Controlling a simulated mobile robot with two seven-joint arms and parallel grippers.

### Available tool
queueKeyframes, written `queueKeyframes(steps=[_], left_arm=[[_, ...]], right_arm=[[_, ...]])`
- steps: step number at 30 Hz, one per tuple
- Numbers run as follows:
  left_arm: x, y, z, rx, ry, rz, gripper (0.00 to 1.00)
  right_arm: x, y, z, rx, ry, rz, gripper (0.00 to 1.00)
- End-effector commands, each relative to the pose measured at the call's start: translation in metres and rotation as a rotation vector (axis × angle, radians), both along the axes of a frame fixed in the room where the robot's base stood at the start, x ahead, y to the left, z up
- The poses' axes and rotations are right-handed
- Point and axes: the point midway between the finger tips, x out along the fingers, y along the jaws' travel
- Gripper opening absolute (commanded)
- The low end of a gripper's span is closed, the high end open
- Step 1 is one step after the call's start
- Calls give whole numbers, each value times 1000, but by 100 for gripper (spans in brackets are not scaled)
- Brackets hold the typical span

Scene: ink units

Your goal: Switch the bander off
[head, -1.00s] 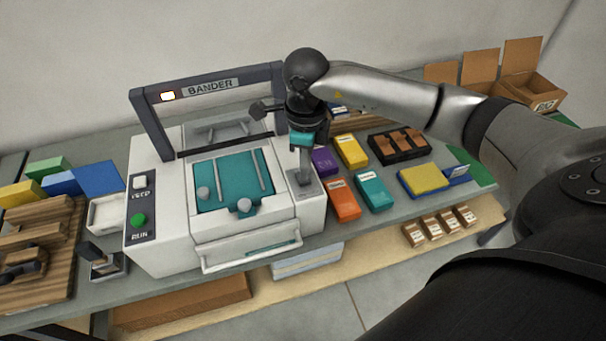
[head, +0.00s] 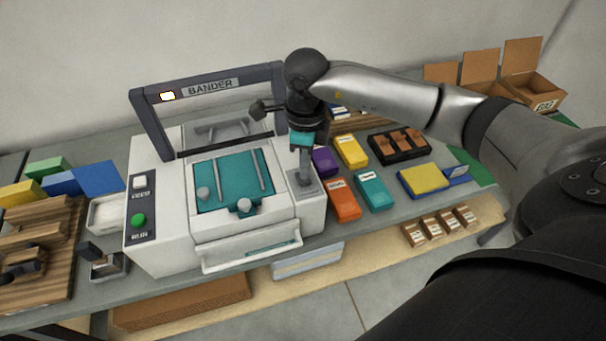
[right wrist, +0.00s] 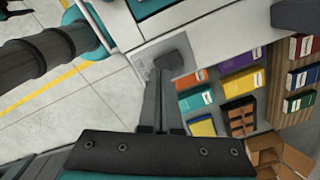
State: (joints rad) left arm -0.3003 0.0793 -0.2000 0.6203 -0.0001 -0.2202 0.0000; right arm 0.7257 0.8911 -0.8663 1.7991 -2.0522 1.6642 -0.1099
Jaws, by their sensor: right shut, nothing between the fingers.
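The bander (head: 170,235) is a white machine on the bench with a dark frame over a teal bed. A lamp (head: 167,96) on its frame is lit. On its right front corner is a small grey panel (head: 310,188), also in the right wrist view (right wrist: 143,57). A dark switch-like block (right wrist: 172,64) shows on that panel. My right gripper (head: 304,178) is shut and empty, pointing down at the panel. In the right wrist view its fingertips (right wrist: 163,80) overlap the dark block; I cannot tell whether they touch it. My left gripper is not in view.
A left panel on the bander carries a white button (head: 139,182) and a green button (head: 139,220). Orange (head: 344,199), teal (head: 374,192) and purple (head: 323,161) boxes lie close right of the gripper. A white tray (head: 91,217) stands left of the bander.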

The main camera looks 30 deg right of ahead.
Motion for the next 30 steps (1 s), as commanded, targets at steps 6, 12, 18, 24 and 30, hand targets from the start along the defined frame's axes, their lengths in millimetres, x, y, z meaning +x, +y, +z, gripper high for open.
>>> queueKeyframes(steps=[6,12,18,24,30], left_arm=[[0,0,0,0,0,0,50],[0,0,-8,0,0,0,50],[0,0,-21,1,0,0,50],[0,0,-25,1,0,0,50],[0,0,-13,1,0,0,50]], right_arm=[[0,0,0,0,0,0,0],[0,0,-9,0,0,0,0],[0,0,-24,0,0,0,0],[-1,0,-30,0,3,0,0],[-2,0,-15,0,6,0,0]])
